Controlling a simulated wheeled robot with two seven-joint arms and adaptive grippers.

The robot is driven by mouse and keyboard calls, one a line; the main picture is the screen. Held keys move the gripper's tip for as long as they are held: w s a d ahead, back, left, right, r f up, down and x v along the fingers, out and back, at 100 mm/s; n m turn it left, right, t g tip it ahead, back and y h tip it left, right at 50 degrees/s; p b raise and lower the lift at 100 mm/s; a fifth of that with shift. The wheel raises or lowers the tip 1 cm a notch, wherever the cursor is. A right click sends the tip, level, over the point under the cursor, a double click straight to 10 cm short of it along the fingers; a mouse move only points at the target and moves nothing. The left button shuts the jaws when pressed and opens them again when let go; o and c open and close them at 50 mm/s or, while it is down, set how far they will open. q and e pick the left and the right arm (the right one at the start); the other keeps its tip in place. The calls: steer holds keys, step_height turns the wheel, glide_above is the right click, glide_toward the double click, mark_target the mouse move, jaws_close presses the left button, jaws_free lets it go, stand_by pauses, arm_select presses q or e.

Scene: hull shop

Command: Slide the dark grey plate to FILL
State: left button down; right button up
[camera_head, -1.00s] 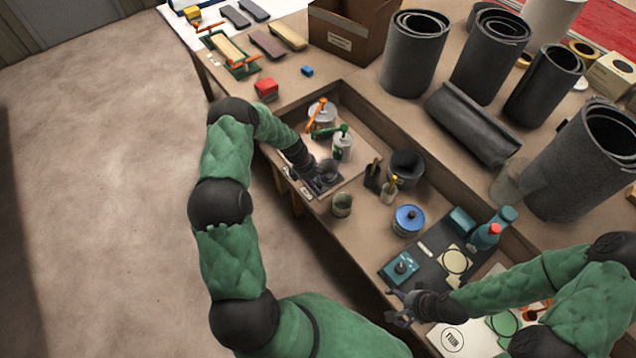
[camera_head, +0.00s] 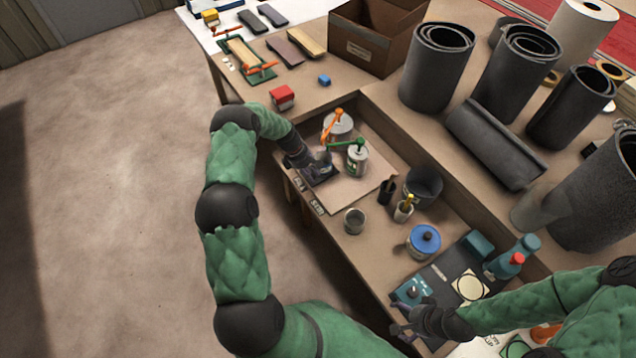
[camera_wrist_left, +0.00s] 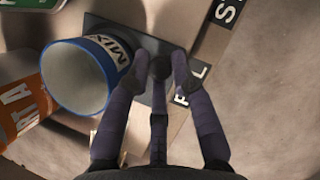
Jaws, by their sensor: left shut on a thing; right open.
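The dark grey plate (camera_head: 322,180) lies on the pale board in the bench tray, and it also shows in the left wrist view (camera_wrist_left: 158,46). My left gripper (camera_head: 316,165) is shut on the plate's upright knob (camera_wrist_left: 160,68). A cup marked MIX (camera_wrist_left: 80,75), with a blue rim, is beside the fingers and appears to stand on the plate. The FILL label (camera_wrist_left: 192,84) is close to the plate's edge, partly hidden by a finger. My right gripper (camera_head: 402,330) is open near the teal block (camera_head: 412,291) at the front.
The can with the green lever (camera_head: 357,160) and the one with the orange lever (camera_head: 338,126) stand close behind the plate. A second label (camera_head: 317,208) marks the board's front edge. A small grey cup (camera_head: 354,221) stands right of it.

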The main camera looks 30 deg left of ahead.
arm_select(q)
steer(key=shift+w+a+r, duration=0.1)
steer(key=shift+w+r, duration=0.05)
steer(key=shift+w, duration=0.05)
steer(key=c, duration=1.1)
jaws_free()
steer(key=v, duration=1.1)
steer(key=shift+a+r, duration=0.15)
steer(key=shift+r, duration=0.25)
